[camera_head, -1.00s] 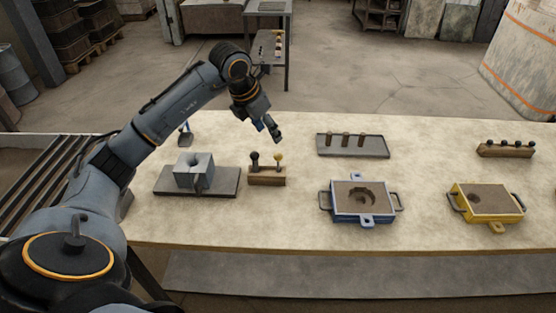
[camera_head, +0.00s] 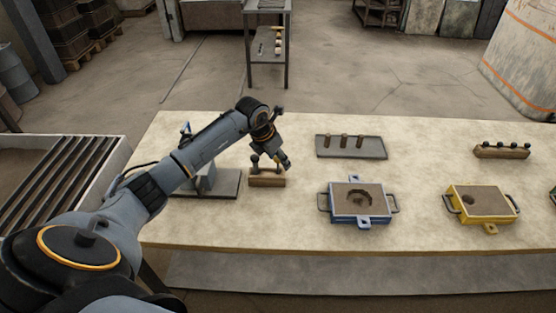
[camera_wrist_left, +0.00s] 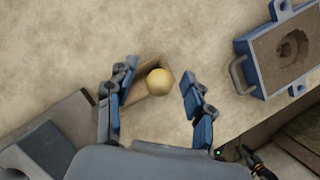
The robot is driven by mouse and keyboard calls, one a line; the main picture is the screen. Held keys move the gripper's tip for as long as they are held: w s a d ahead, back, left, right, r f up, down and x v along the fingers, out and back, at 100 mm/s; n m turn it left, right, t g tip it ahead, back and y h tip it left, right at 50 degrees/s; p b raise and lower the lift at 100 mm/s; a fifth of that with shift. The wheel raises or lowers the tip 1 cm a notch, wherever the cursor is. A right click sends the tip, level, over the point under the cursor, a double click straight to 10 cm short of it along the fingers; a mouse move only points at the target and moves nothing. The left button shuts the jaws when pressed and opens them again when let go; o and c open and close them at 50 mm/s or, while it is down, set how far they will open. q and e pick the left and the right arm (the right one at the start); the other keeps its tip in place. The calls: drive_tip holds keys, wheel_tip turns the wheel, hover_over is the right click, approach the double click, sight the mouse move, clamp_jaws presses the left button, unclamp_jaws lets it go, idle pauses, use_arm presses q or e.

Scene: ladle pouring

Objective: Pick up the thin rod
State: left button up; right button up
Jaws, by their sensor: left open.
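A grey block on a dark plate (camera_head: 225,190) is left of the wooden block, partly behind my arm. A blue-framed mould box (camera_head: 345,215) and a yellow one (camera_head: 480,220) stand to the right. A tray with several pegs (camera_head: 365,153) is behind. Bare table lies between them.

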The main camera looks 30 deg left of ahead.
use_arm(q)
drive_tip(key=shift+f, duration=0.1)
drive_tip(key=shift+c, duration=0.4)
clamp_jaws()
